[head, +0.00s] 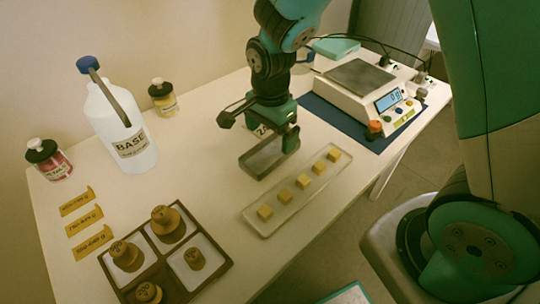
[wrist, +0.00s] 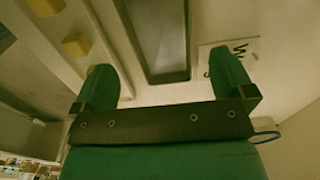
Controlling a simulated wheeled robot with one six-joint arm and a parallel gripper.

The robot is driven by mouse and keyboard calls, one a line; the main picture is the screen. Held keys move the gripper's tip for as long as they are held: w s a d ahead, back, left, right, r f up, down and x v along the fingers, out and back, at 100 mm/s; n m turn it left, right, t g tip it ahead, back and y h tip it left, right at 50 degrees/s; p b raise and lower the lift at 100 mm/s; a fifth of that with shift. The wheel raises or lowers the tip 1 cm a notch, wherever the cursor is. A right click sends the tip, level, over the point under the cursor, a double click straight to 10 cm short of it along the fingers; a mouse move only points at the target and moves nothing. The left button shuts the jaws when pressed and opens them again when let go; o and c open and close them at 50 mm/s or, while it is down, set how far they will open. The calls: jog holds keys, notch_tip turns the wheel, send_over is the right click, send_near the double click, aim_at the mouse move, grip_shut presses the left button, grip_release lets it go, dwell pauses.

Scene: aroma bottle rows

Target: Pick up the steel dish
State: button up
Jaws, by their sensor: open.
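The steel dish (head: 256,163) is a grey, rectangular, open dish on the white table, below my gripper in the head view. In the wrist view the dish (wrist: 162,40) looks empty and its near end lies between the two green fingers. My gripper (head: 283,140) points down over the dish's far right end in the head view. In the wrist view my gripper (wrist: 166,78) is open, with visible gaps between each finger and the dish. I cannot tell its exact height above the dish. The arm hides part of the dish's far end in the head view.
A pale tray (head: 292,204) with several yellow cubes lies close beside the dish. A scale (head: 351,98) stands behind right on a blue mat. A brown divided box (head: 215,278) with knobbed weights is front left. A BASE bottle (head: 122,135) and jars stand at left.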

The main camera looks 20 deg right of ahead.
aim_at(270, 156)
notch_tip(270, 156, down, 6)
jog(key=shift+r, duration=0.1)
jog(key=shift+c, duration=0.2)
jog(key=shift+w, duration=0.1)
jog(key=c, duration=0.9)
